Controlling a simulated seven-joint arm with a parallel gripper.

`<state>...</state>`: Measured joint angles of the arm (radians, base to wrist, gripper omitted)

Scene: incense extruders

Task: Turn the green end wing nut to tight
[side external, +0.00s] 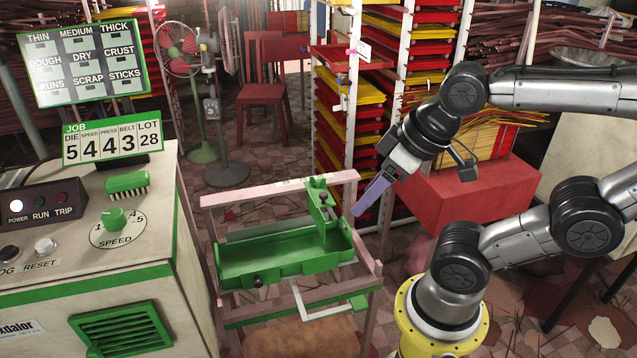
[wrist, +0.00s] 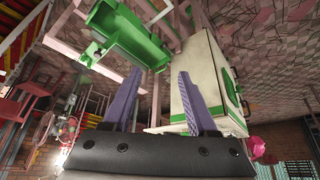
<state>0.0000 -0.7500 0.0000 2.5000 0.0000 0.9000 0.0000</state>
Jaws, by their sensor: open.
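A green trough (side external: 280,258) sits on a pink wooden frame (side external: 230,197). A green upright plate (side external: 318,207) rises at its right end. A small dark knob (side external: 323,182) is at the plate's top and another dark knob (side external: 258,281) is at the trough's front edge. I cannot tell which, if either, is the wing nut, or how tight it is. My gripper (side external: 358,210), with purple fingers, is just right of the plate, apart from it. In the wrist view, my gripper (wrist: 160,72) is open and empty, and the green trough (wrist: 137,38) shows beyond the fingertips.
A control cabinet (side external: 90,255) with a green speed dial (side external: 115,218) stands left of the frame. Racks of red and yellow trays (side external: 360,90) stand behind. A red box (side external: 470,195) is right of my gripper. Fans (side external: 185,50) stand at the back left.

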